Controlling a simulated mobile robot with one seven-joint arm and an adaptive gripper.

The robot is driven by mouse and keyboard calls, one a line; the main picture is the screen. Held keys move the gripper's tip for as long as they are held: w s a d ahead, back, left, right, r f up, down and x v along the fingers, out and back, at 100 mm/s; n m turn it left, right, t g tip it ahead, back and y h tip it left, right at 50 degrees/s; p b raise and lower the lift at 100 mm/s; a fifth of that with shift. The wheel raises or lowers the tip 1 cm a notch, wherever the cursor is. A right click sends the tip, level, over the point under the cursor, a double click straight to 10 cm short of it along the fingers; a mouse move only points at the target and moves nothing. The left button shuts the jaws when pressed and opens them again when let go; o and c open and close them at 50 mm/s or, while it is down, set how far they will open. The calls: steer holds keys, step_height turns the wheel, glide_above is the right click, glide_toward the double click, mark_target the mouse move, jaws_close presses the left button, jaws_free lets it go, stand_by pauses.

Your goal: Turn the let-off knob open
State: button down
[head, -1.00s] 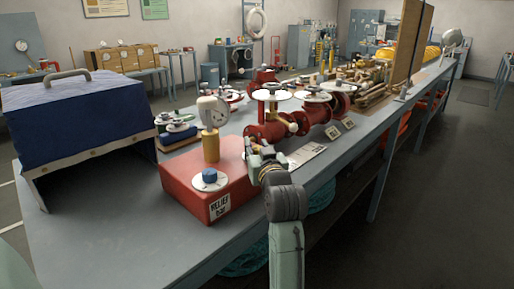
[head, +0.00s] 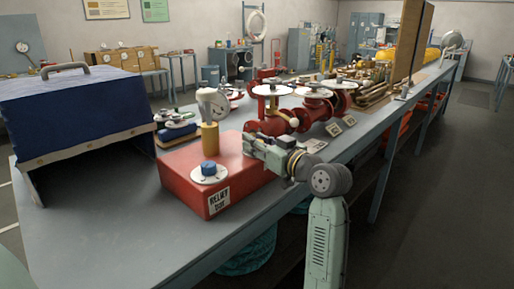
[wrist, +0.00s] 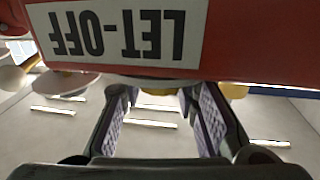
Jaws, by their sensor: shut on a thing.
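The red block (head: 215,174) stands on the bench, with a blue knob (head: 208,168) on a white disc and a RELIEF label on its near side. In the head view my gripper (head: 249,145) reaches in from the right to the block's far right end. In the wrist view the LET-OFF label (wrist: 117,32) is upside down on a red face. The gripper's fingers (wrist: 158,98) pass behind that face's edge and stand apart around something. A bit of yellow shows between them. The let-off knob itself is hidden, so its turn cannot be seen.
Red valves and pipework (head: 275,125) stand just behind. A blue covered box (head: 75,108) is at the left. The bench (head: 110,235) is bare in front.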

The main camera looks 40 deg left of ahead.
steer(key=n+g+b, duration=0.2)
steer(key=n+g, duration=0.1)
steer(key=g, duration=0.2)
steer(key=shift+n+g, duration=0.4)
steer(key=n+g, duration=0.2)
steer(key=g, duration=0.2)
steer(key=shift+r+n+h, duration=0.1)
steer(key=shift+n+h, duration=0.2)
steer(key=shift+n, duration=0.1)
steer(key=n+g+h+p, duration=0.1)
steer(key=n+g+h, duration=0.1)
steer(key=n+g, duration=0.1)
steer(key=shift+s+r+g, duration=0.1)
steer(key=shift+r+g, duration=0.05)
steer(key=shift+g, duration=0.75)
steer(key=shift+n+g+h+p, duration=0.95)
steer(key=shift+n+g+h, duration=0.05)
steer(key=shift+g+h, duration=0.1)
steer(key=shift+f+n+g+h+p, duration=0.35)
steer(key=shift+n+g+h, duration=0.05)
steer(key=shift+h, duration=0.1)
steer(key=c, duration=1.2)
jaws_free()
steer(key=shift+r, duration=0.1)
